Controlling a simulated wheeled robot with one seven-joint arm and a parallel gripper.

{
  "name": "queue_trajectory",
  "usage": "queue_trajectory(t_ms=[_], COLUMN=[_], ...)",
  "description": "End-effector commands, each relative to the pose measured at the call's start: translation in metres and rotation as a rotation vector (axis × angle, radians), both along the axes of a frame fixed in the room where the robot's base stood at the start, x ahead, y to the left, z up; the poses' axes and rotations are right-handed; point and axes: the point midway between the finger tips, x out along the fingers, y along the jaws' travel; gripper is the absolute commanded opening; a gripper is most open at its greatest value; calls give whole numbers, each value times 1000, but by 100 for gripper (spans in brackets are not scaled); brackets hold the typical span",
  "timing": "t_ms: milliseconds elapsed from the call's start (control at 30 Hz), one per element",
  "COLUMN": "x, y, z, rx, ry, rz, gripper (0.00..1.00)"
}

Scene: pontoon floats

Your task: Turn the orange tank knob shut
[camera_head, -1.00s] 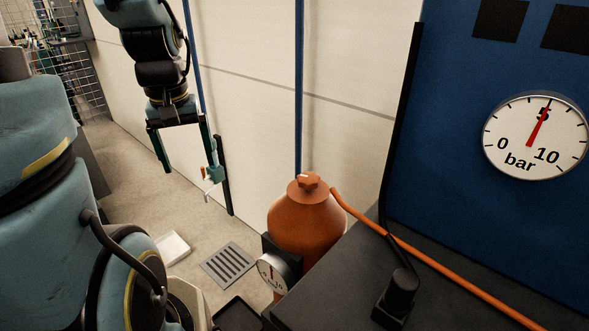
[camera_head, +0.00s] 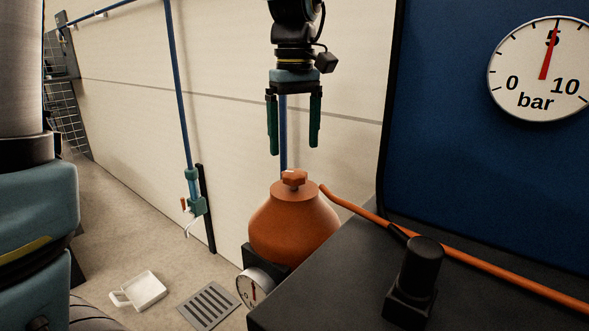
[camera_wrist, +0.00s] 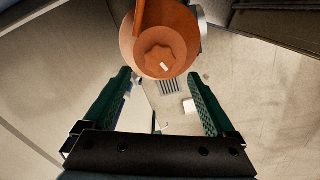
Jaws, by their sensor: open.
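The orange tank (camera_head: 295,230) stands beside the dark bench, with the orange knob (camera_head: 294,178) on its top. The knob has a lobed shape and a small white mark; it also shows in the wrist view (camera_wrist: 160,61). My gripper (camera_head: 293,150) is open and empty, pointing down above the knob and apart from it. In the wrist view the knob lies beyond the fingertips (camera_wrist: 160,82), at the top middle, and is not between the fingers.
An orange hose (camera_head: 420,237) runs from the tank across the bench (camera_head: 340,285). A black fitting (camera_head: 418,275) stands on the bench. A blue panel with a bar gauge (camera_head: 540,70) rises at right. A small gauge (camera_head: 254,288) sits low by the tank. A blue pipe with a tap (camera_head: 193,195) is at left.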

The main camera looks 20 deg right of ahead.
Motion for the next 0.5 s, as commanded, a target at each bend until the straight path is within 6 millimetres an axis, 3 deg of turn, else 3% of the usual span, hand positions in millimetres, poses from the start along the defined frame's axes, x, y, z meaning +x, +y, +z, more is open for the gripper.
queue_trajectory(t_ms=[200,500], x=[0,0], y=[1,1], z=[-39,-62], rx=[2,0], ry=[2,0], rz=[0,0], gripper=[91,91])
